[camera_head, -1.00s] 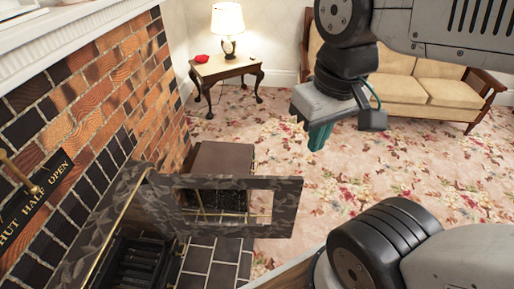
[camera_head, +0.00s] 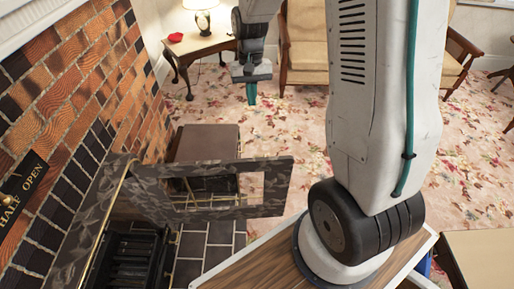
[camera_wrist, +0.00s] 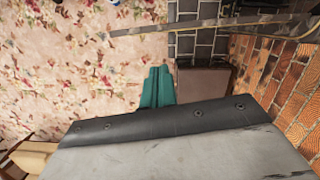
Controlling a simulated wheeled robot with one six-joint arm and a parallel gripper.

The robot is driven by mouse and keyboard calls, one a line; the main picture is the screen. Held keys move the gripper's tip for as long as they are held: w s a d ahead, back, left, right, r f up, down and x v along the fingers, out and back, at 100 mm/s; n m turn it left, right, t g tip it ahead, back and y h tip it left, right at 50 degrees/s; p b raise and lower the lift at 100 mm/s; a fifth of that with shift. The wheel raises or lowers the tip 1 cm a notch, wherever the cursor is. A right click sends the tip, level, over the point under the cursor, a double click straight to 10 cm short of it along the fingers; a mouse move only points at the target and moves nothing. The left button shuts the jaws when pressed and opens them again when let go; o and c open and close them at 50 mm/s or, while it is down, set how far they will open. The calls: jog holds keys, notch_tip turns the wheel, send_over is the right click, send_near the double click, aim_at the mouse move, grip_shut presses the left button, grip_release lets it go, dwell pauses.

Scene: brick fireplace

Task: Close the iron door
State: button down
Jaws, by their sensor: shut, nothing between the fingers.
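The iron door (camera_head: 262,205) is a dark, mottled panel with a rectangular opening through it. It stands swung out from the fireplace (camera_head: 88,225) on the left, over the dark hearth tiles. My gripper (camera_head: 252,98) has teal fingers pointing down, shut and empty. In the head view it hangs above and beyond the door, apart from it. In the wrist view the teal fingers (camera_wrist: 157,88) are together over the carpet, and the door's thin edge (camera_wrist: 200,25) runs along the top. The inside of the fireplace is only partly visible.
A brown box (camera_head: 208,142) stands on the floor behind the door. A small table (camera_head: 198,45) with a lamp and a red object is at the back. Floral carpet (camera_head: 290,125) is open right of the door.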

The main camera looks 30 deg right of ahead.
jog(key=w+d+f+m, duration=0.1)
jog(key=w+d+f, duration=0.2)
jog(key=f, duration=0.9)
jog(key=s+a+f, duration=0.2)
jog(key=s+f, duration=0.3)
jog(key=f, duration=0.4)
jog(key=shift+s+a+f+g+y, duration=0.15)
jog(key=shift+s+a+g+y, duration=0.15)
jog(key=shift+a+g, duration=0.1)
